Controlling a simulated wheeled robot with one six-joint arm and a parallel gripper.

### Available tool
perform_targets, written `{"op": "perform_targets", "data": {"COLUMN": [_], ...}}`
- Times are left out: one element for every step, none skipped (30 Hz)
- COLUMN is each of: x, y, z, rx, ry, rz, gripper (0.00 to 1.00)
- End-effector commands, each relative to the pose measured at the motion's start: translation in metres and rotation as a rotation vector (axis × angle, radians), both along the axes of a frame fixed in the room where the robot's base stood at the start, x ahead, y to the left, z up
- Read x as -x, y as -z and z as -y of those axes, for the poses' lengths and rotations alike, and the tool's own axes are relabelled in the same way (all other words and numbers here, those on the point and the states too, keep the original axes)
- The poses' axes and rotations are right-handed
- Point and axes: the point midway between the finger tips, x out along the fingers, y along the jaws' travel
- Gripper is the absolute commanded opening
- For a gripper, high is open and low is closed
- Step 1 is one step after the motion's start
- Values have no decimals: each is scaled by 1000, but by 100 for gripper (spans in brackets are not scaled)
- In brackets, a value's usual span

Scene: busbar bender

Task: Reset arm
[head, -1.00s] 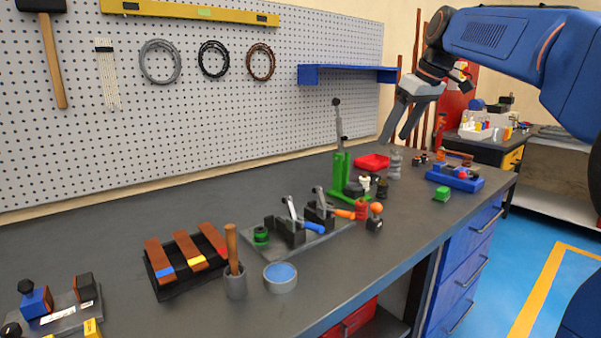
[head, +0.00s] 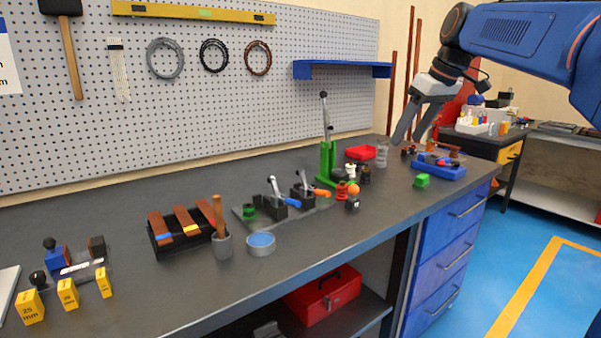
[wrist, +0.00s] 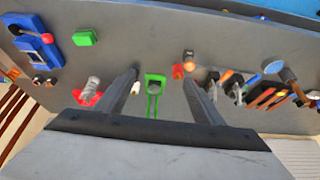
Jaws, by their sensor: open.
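My gripper (head: 413,122) hangs in the air above the far right part of the workbench (head: 330,240), in front of the end of the pegboard. Its two grey fingers are apart with nothing between them. In the wrist view my gripper (wrist: 165,85) looks down on the bench from above, with the green lever press (wrist: 154,84) showing between and beyond the fingers. My blue arm reaches in from the upper right. The green press (head: 326,160) stands upright on the bench with its lever up, apart from my gripper.
Near the press are a red tray (head: 361,153), a green block (head: 421,181) and a blue fixture (head: 440,168). Leftward stand toggle clamps, a rack of copper bars (head: 158,222), a cup and a round tin (head: 261,243). A blue shelf (head: 345,69) juts from the pegboard.

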Motion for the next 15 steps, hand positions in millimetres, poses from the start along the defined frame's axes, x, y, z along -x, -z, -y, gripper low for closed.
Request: {"op": "perform_targets", "data": {"x": [6,9,13,16,19,24,28,32,39,43,48,56,62,69,80], "y": [2,3,5,8,10,12,15,17,21,23,27,31,36,40,47], "z": [-1,-1,-1,-1,-1,-1,-2,-2,-2,-2,-2,-2,-2,-2,-2], "rx": [0,1,0,1,0,0,1,1,2,3,3,3,4,4,6], "ry": [8,12,20,26,34,43,50,59,70,78,89,103,115,127,145], "rz": [-1,-2,-4,-6,-7,-7,-9,-10,-13,-14,-16,-17,-20,-22,-23], "gripper": [62,62,62,62,62,62,62,62,62,62,62,62,62,62,62]}}
